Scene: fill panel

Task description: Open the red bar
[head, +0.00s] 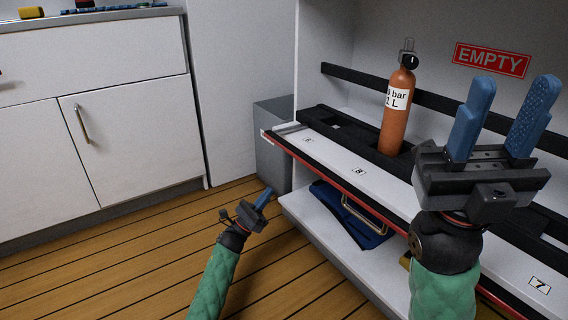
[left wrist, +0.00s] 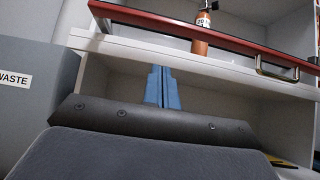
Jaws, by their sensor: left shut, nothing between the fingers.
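The red bar (head: 318,172) is a long thin rail along the front edge of the numbered shelf. It also crosses the top of the left wrist view (left wrist: 150,17), where the orange bottle shows behind it. My left gripper (head: 264,197) is shut and empty, lower than the shelf and in front of it, apart from the bar. Its blue fingers (left wrist: 162,88) are together in the left wrist view, below the bar. My right gripper (head: 512,95) is open and empty, raised in front of the shelf at the right. It hides part of the shelf and bar.
An orange gas bottle (head: 396,125) stands upright on the shelf (head: 325,150). A red EMPTY sign (head: 491,60) is on the back wall. A grey waste bin (head: 272,145) stands at the shelf's left end. The wooden floor at left is clear.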

